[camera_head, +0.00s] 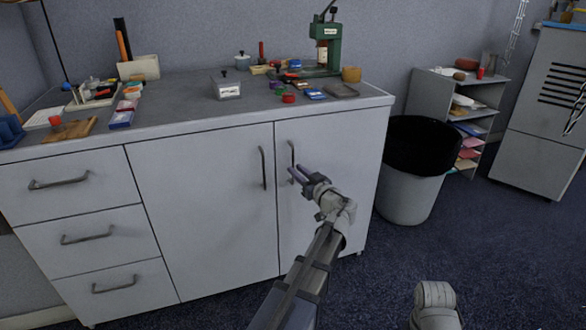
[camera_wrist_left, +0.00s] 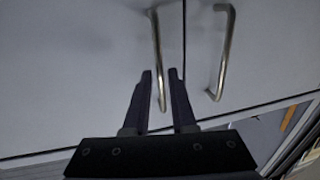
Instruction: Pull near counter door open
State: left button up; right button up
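The grey counter has two flat doors, both shut, meeting at a narrow seam. The left door (camera_head: 205,210) has a vertical metal bar handle (camera_head: 263,168). The right door (camera_head: 335,140) has a similar handle (camera_head: 291,155) just across the seam. My left gripper (camera_head: 298,174) is at the lower part of the right door's handle. In the left wrist view, the left gripper's (camera_wrist_left: 160,72) two dark fingers are apart, with one bar handle (camera_wrist_left: 156,45) showing between them. Contact cannot be told. The other handle (camera_wrist_left: 226,50) is outside the fingers. My right gripper is not in view.
Drawers (camera_head: 85,235) fill the counter's left part. Tools and small boxes stand on the countertop (camera_head: 180,95). A bin with a black liner (camera_head: 408,200) stands close to the counter's right end, by a shelf (camera_head: 430,92). The blue floor (camera_head: 500,260) in front is clear.

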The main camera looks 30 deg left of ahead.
pick_arm(q)
jog(key=shift+x, duration=1.5)
grip_shut()
dwell(0.4)
